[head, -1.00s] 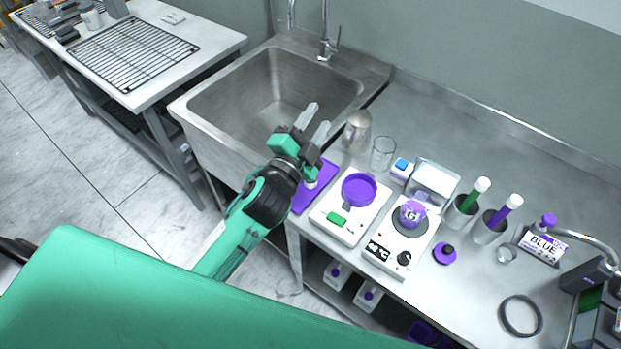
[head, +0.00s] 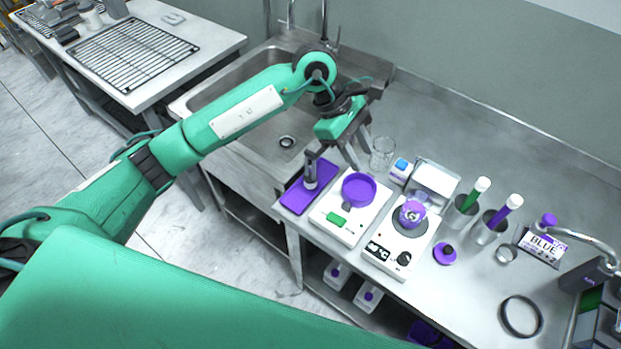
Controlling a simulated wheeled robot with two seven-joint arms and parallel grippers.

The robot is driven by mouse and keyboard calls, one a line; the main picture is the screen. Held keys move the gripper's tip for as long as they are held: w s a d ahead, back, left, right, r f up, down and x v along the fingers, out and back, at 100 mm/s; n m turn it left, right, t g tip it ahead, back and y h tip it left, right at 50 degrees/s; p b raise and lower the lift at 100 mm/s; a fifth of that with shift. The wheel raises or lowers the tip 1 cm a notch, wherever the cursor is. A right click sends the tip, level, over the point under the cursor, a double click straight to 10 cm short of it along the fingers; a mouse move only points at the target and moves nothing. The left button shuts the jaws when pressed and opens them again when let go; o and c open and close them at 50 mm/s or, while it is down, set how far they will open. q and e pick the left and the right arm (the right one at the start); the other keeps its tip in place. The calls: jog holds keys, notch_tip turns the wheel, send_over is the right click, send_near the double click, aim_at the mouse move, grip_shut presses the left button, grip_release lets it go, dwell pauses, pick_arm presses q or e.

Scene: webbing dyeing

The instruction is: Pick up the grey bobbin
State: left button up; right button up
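The grey bobbin (head: 311,182) appears to be the small upright piece on the purple mat (head: 293,199), left of the white scale; its upper part is hard to separate from my finger. My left gripper (head: 333,161) is over the area between the mat and the scale, fingers pointing down and spread apart. One finger overlaps the bobbin's top in the picture, the other is near the back of the scale. I cannot tell if either touches. Nothing shows held between the fingers. My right gripper is not in view.
A white scale with a purple dish (head: 359,189) and a hotplate with a purple vessel (head: 412,212) stand right of the mat. A clear glass (head: 382,151) is behind the scale. The sink (head: 240,103) lies left.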

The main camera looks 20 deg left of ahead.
aim_at(310, 153)
pick_arm(q)
jog(key=w+a+r+t+y, duration=0.1)
jog(key=w+a+y, duration=0.15)
jog(key=a, duration=0.35)
jog(key=w+a+y, duration=0.2)
jog(key=a+y, duration=0.2)
jog(key=a, duration=0.1)
notch_tip(310, 153, down, 6)
jog(key=shift+f+p, duration=0.25)
jog(key=shift+p, duration=1)
jog(key=shift+f, duration=0.7)
jog(key=shift+a+f+p, duration=0.1)
jog(key=shift+f+p, duration=0.3)
jog(key=shift+p, duration=0.25)
notch_tip(310, 153, down, 4)
jog(key=shift+s+a+r+p, duration=0.1)
jog(key=shift+p, duration=1)
jog(key=shift+f, duration=0.3)
grip_shut()
